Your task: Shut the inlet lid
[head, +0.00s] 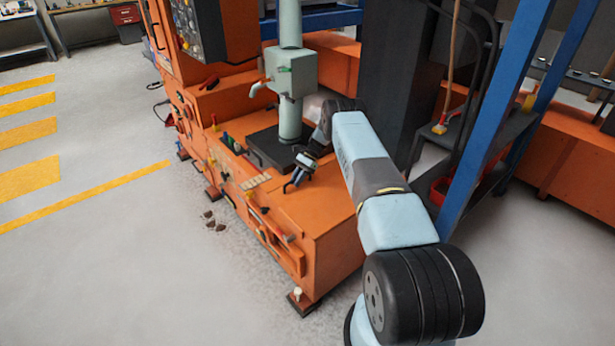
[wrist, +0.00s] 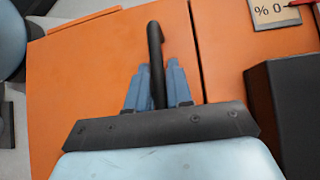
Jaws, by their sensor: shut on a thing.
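My gripper (head: 293,180) is low over the orange top of the machine's front end in the head view. In the wrist view its blue fingers (wrist: 158,88) are shut on a black bar handle (wrist: 155,45), which rises between them and bends at its far end. Under the handle is an orange panel (wrist: 85,75), which looks like the inlet lid. A dark seam runs along its right side. The fingers and wrist hide the foot of the handle. I cannot tell whether the panel lies fully flush.
A pale green column (head: 291,115) stands on a black plate (head: 262,150) just behind my gripper. A black block (wrist: 285,110) and a small label plate (wrist: 274,12) are at right in the wrist view. A blue post (head: 490,120) stands right of my arm.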

